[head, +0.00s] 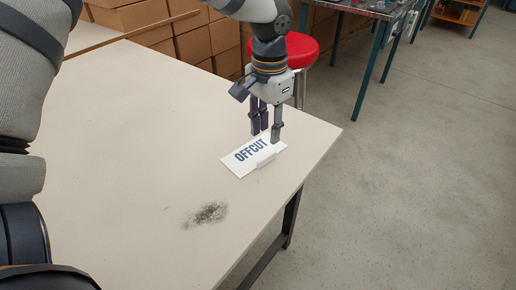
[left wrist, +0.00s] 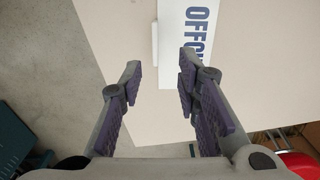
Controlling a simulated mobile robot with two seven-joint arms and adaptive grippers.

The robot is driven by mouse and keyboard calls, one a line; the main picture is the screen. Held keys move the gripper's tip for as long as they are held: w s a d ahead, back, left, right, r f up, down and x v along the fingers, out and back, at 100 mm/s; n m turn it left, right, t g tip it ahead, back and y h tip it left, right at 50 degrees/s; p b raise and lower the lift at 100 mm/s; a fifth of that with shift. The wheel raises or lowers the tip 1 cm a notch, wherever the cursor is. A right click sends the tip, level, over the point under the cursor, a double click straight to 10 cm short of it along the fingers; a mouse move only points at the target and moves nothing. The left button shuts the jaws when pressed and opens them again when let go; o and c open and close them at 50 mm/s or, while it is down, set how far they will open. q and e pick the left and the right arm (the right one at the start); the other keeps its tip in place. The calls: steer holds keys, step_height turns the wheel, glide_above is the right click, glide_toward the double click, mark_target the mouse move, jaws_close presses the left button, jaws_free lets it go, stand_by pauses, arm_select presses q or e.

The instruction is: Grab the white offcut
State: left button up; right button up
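The white offcut (head: 240,166) is a flat plate lettered OFFCUT, lying on the table near its right edge. A small white raised block (head: 265,160) sits along its near side. The offcut (left wrist: 171,70) also shows at the top of the left wrist view, with the block (left wrist: 154,42) at its left edge. My left gripper (head: 267,135) points down at the offcut's far right end. I cannot tell whether a fingertip touches the plate. My right gripper is not in view.
The pale table (head: 130,130) is mostly bare, with a dark smudge (head: 208,214) nearer me. A red stool (head: 300,48) stands beyond the table behind my left gripper. Cardboard boxes (head: 195,42) are stacked at the back. A teal-legged bench (head: 370,65) stands at the back right.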

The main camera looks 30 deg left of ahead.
mark_target(268, 155)
arm_select(q)
steer(key=f, duration=0.7)
steer(key=shift+s+d+f, duration=0.1)
steer(key=shift+d+f, duration=0.1)
steer(key=shift+d, duration=0.1)
jaws_close()
